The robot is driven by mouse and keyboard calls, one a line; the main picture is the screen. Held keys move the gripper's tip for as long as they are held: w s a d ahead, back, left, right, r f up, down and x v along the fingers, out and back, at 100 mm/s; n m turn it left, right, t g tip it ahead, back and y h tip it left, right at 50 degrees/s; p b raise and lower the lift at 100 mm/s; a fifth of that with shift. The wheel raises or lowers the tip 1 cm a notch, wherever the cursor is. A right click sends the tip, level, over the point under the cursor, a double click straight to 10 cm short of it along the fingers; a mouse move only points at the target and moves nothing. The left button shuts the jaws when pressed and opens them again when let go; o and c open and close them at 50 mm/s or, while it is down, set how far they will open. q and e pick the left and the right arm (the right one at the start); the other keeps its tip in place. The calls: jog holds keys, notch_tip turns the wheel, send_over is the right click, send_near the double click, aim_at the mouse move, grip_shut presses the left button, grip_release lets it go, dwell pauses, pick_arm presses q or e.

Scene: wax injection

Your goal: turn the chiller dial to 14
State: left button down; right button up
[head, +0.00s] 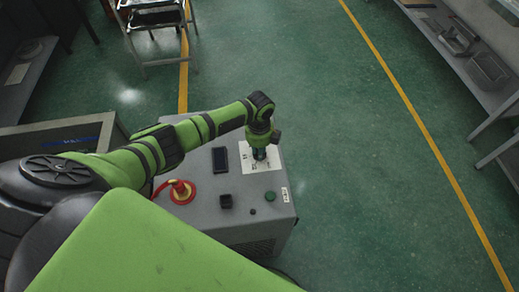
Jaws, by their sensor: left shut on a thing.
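The chiller (200,215) is a grey box with controls on its top, standing in front of me. A white label plate (247,168) with dark marks lies on its top at the right. My left gripper (260,154) points down over this plate, shut on the chiller dial. The dial is hidden beneath the gripper, and its setting cannot be read. The marks on the plate are too small to read. My right gripper is not in view.
A cart (155,20) stands behind. Shelving (470,50) lines the right. Green floor between is clear.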

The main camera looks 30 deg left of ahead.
pick_arm(q)
jog(key=c, duration=1.1)
grip_release()
notch_tip(320, 180, up, 12)
